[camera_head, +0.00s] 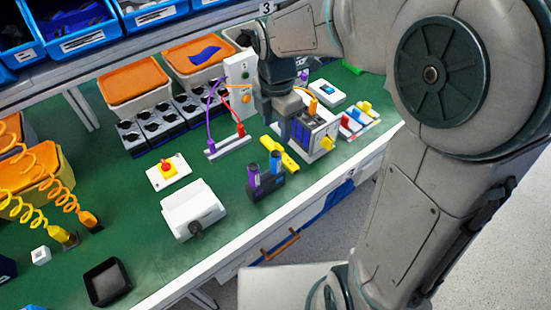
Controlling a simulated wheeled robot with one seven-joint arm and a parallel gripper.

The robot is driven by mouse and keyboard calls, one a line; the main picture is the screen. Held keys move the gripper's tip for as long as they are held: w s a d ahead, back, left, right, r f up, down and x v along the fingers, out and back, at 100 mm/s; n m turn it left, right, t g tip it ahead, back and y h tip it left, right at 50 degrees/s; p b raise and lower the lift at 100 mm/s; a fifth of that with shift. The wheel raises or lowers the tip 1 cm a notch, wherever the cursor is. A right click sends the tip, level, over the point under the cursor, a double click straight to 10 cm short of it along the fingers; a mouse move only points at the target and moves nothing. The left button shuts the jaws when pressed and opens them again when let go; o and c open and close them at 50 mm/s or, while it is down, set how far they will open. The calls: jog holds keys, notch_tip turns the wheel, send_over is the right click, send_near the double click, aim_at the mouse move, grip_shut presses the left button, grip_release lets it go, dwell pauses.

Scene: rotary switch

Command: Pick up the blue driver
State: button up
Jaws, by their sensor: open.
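The blue driver (276,161) stands upright in a dark holder (267,188) near the front edge of the green bench. A purple driver (253,176) stands beside it on the left in the same holder. My gripper (286,120) hangs from my arm behind and slightly right of the holder, apart from the blue driver. It is open; its fingertips are hard to make out against the equipment behind. I see nothing held in it.
A yellow tool (279,152) lies just behind the holder. A white box with a dark knob (192,210) stands to the left, with a red button on a yellow base (169,170) behind it. A boxed module (317,133) stands close on the right.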

aim_at(276, 162)
notch_tip(276, 162, down, 8)
jog(key=shift+f, duration=0.1)
jog(key=shift+s+f, duration=0.2)
jog(key=shift+f, duration=2.5)
jog(key=c, duration=1.1)
